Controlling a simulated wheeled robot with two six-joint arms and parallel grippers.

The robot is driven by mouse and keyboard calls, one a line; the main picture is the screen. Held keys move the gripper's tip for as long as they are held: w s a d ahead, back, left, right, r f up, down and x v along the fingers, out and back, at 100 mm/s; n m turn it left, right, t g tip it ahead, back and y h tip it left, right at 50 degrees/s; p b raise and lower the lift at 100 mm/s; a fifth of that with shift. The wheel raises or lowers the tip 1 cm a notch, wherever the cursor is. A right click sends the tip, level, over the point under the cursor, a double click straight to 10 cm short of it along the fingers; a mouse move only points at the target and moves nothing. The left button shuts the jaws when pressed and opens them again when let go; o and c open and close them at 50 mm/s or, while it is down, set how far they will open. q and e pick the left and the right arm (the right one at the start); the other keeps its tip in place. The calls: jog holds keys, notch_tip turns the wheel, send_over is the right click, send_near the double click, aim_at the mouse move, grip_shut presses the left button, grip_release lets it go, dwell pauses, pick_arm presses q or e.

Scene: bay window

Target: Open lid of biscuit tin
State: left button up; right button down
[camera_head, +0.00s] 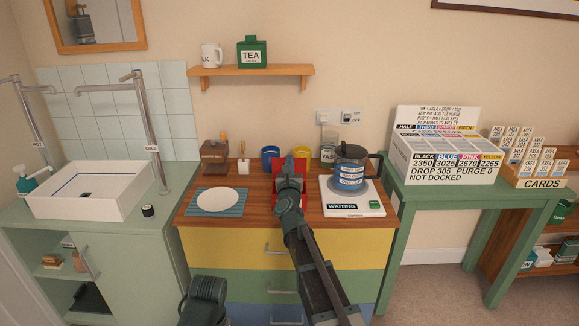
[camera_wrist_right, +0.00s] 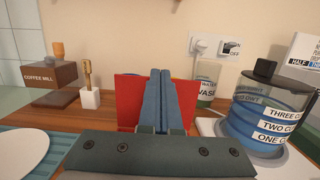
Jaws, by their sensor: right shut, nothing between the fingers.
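The red biscuit tin (camera_head: 303,170) stands on the wooden counter between the plate and the coffee maker, largely hidden behind my right gripper (camera_head: 290,166). In the right wrist view a red upright panel of the tin (camera_wrist_right: 129,98) shows on both sides of the fingers. Whether this panel is the raised lid or the tin's wall I cannot tell. My right gripper (camera_wrist_right: 160,75) is shut and empty, in front of the red panel; contact cannot be made out.
A white plate (camera_head: 218,199) on a blue mat lies left of the tin. The coffee maker (camera_head: 351,172) stands close on the right. Behind are a blue mug (camera_head: 270,158), a yellow mug (camera_head: 301,154) and a brush holder (camera_head: 243,166). A shelf (camera_head: 250,71) hangs above.

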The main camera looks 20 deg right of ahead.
jog(key=shift+x, duration=1.65)
jog(key=shift+r+p, duration=0.15)
jog(key=shift+p, duration=0.2)
jog(key=s+a+r+p, duration=0.2)
jog(key=s+r+p, duration=0.4)
jog(key=r+p, duration=0.1)
jog(key=shift+s, duration=0.3)
jog(key=shift+r, duration=0.1)
